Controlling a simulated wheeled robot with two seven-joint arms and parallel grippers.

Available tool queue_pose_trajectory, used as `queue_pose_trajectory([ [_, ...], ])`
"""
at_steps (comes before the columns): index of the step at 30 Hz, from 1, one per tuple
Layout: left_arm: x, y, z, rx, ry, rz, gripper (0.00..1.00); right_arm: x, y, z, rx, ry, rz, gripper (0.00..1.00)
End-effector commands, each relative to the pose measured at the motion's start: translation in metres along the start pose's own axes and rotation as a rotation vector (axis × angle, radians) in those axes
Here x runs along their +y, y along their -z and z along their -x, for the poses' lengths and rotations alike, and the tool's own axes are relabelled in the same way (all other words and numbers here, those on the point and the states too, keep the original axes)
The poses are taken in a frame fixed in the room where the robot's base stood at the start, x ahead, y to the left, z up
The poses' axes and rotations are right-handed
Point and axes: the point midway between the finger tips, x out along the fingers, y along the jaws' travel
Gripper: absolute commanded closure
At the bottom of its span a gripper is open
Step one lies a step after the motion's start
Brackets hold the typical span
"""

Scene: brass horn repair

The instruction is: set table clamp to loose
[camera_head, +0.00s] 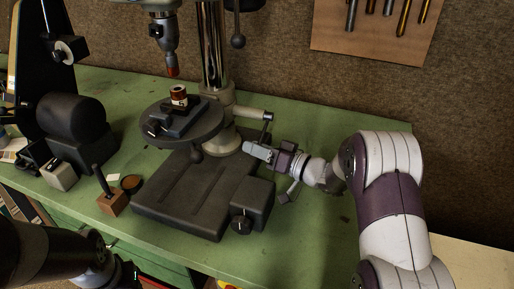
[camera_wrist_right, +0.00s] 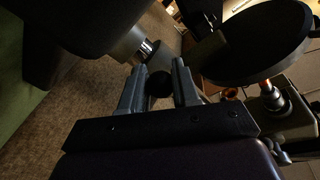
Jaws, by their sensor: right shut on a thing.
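The drill press stands on the green bench, with its round table (camera_head: 205,128) on a chrome column (camera_head: 213,50). The table clamp (camera_head: 266,118) is a lever at the right of the column collar, its arm hanging down toward my right gripper. My right gripper (camera_head: 258,150) is at the lower end of this lever. In the right wrist view, the fingers of my right gripper (camera_wrist_right: 157,88) are shut around the lever's dark round knob (camera_wrist_right: 158,84). My left arm enters at the lower left in the head view; its gripper is too dark and cut off to read.
The press base (camera_head: 190,205) lies left of my right gripper. A small vise (camera_head: 180,118) with a brass-coloured part sits on the round table. A wooden block with a peg (camera_head: 110,203) and a dark grinder-like machine (camera_head: 75,130) stand left. The bench's right side is clear.

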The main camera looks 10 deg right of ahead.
Motion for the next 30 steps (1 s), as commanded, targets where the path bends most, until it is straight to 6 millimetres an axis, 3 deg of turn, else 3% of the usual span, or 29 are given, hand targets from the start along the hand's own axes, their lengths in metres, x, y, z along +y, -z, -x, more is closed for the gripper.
queue_pose_trajectory([
  [8, 0.000, 0.002, 0.014, 0.000, 0.000, 0.000, 0.57, -0.006, 0.007, 0.000, -0.004, -0.001, -0.029, 1.00],
  [14, 0.000, 0.004, 0.035, 0.000, 0.000, 0.000, 0.57, -0.013, 0.015, 0.000, -0.012, -0.006, -0.084, 1.00],
  [30, 0.000, 0.020, 0.166, 0.000, 0.000, 0.000, 0.57, -0.045, 0.057, 0.001, -0.085, -0.056, -0.529, 1.00],
])
